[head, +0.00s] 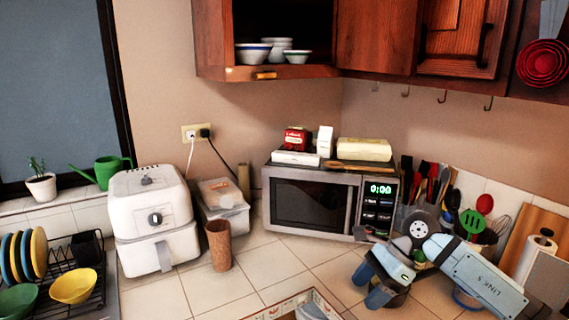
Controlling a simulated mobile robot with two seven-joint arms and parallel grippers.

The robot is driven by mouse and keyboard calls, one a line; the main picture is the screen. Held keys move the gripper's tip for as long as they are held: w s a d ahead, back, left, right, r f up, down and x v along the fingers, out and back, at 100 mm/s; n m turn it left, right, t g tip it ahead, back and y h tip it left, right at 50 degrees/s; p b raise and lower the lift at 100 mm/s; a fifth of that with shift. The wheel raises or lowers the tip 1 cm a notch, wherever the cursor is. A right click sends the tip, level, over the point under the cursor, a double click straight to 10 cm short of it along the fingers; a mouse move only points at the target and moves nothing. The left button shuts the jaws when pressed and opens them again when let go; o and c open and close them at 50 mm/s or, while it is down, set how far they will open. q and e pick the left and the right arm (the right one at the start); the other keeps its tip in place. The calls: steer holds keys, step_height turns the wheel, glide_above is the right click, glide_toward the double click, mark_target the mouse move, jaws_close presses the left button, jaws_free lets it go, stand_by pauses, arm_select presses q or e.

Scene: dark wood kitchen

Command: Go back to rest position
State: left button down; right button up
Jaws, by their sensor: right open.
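My right gripper (369,287) is at the lower right, low over the tiled counter (246,281) and in front of the microwave (315,201). Its two blue fingers point down and to the left. They stand apart, and I see nothing held between them. My right arm comes in from the lower right corner. A dark round thing is partly hidden behind the gripper. My left gripper is not in view.
Utensils (483,205) in holders and a paper roll (536,252) stand close to my right arm. A patterned tray (268,312) is at the bottom edge. A brown cup (218,246), an air fryer (150,215) and a dish rack (97,285) stand left. Cabinets hang above.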

steer(key=s+a+f+m+t+y, duration=0.3)
steer(key=s+a+m+t+y, duration=0.2)
steer(key=s+a+m+y, duration=0.65)
steer(key=s+d+f+m+t+h, duration=0.2)
steer(key=d+f+m+t+h, duration=0.4)
steer(key=m, duration=1)
steer(key=s+d+f+m+t+h, duration=0.2)
steer(key=d+f+m+t+h, duration=0.35)
steer(key=m, duration=0.95)
steer(key=s+d+f+m+g+h, duration=0.2)
steer(key=s+f+m+g+h, duration=0.2)
steer(key=s+f+m, duration=0.8)
arm_select(q)
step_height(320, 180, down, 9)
steer(key=b, duration=1)
arm_select(e)
step_height(320, 180, down, 11)
steer(key=n, duration=0.2)
arm_select(q)
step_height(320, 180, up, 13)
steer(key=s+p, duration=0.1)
steer(key=p, duration=1.4)
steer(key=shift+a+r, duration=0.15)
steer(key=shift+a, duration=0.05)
arm_select(e)
step_height(320, 180, up, 14)
steer(key=shift+s+f, duration=0.15)
steer(key=shift+s, duration=0.2)
